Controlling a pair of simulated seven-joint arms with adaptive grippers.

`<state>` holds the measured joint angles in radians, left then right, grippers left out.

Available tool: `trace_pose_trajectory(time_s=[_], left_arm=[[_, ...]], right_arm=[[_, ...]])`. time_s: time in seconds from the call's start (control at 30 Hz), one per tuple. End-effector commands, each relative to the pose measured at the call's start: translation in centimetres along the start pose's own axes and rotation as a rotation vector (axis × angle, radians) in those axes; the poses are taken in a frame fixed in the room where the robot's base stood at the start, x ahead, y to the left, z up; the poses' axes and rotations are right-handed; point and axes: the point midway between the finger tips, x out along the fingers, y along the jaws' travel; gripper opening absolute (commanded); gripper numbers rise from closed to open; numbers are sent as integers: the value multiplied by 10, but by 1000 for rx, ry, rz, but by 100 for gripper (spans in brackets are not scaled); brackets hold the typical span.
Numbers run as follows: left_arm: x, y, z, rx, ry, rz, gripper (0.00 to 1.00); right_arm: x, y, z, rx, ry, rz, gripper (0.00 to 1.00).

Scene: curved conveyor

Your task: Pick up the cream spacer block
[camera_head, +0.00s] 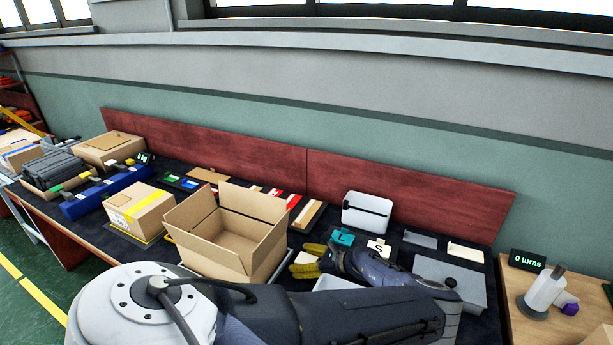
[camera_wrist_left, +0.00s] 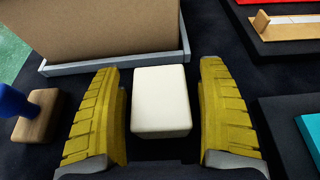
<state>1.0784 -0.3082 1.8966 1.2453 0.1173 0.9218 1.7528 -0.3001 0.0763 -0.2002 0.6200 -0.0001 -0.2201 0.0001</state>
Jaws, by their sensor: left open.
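The cream spacer block (camera_wrist_left: 162,100) is a pale block with rounded edges, lying on the dark table top in the left wrist view. My left gripper (camera_wrist_left: 162,108) is open, with one yellow finger on each side of the block and a dark gap showing beside it. The block also shows in the head view (camera_head: 305,258) as a small pale patch between the yellow fingers of my left gripper (camera_head: 308,259). My left arm hides much of the front of the table. My right gripper is not in view.
An open cardboard box (camera_head: 228,238) stands on a grey-edged tray just left of the gripper. In the wrist view, a wooden stamp with a blue handle (camera_wrist_left: 38,116) is at left, and a teal piece (camera_wrist_left: 311,132) at right. A white case (camera_head: 367,213) stands behind.

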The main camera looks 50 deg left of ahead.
Motion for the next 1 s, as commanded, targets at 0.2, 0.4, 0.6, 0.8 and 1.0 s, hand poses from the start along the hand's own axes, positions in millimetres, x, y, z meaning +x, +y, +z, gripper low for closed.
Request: trace_pose_trajectory(time_s=[0.2, 0.4, 0.6, 0.8, 1.0], left_arm=[[15, 0, 0, 1, 0, 0, 75], [16, 0, 0, 1, 0, -1, 75], [16, 0, 0, 1, 0, -1, 62], [16, 0, 0, 1, 0, -1, 39], [16, 0, -1, 1, 0, -1, 18]], right_arm=[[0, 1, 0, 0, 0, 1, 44], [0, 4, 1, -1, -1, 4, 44], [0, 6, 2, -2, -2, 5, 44], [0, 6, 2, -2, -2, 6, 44], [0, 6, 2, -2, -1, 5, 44]])
